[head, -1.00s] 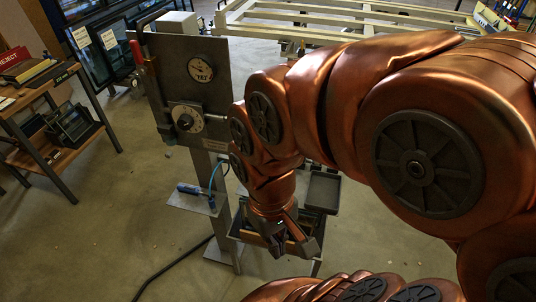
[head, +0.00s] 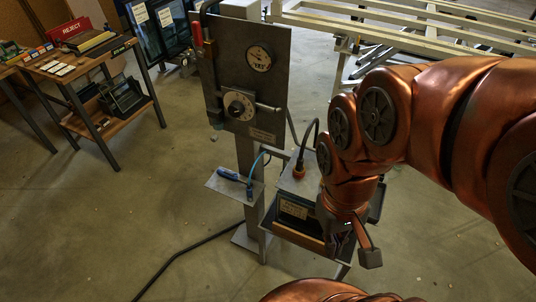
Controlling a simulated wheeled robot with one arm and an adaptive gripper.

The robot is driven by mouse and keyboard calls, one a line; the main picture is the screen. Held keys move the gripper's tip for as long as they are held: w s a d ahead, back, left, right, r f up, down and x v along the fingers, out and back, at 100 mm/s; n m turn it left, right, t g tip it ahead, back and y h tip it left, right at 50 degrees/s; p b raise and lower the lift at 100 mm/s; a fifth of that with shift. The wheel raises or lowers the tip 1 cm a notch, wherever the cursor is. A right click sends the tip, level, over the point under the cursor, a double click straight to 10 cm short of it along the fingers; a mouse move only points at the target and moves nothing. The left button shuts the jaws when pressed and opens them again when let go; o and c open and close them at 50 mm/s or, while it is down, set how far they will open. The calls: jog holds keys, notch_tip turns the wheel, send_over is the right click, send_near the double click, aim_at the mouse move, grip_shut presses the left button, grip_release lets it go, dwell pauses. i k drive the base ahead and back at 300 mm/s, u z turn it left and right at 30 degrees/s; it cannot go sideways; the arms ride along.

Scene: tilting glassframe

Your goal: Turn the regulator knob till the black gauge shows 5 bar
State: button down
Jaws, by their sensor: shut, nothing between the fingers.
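A grey upright panel (head: 222,75) stands on a post left of centre in the head view. My gripper (head: 350,248) hangs low, to the right of and below the panel, well apart from the knob. It is shut and empty, pointing downward.
A small shelf (head: 212,182) on the post holds a blue-handled tool (head: 236,177). A dark box on a tray (head: 297,207) is beside my gripper. A workbench (head: 100,64) with a red REJECT sign (head: 82,31) stands left. A pale frame (head: 400,25) is behind. Floor at lower left is open, except for a cable.

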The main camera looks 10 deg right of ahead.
aim_at(236, 108)
jog(key=k, duration=0.9)
jog(key=u, duration=1.4)
jog(key=i, duration=0.8)
jog(key=u, duration=0.2)
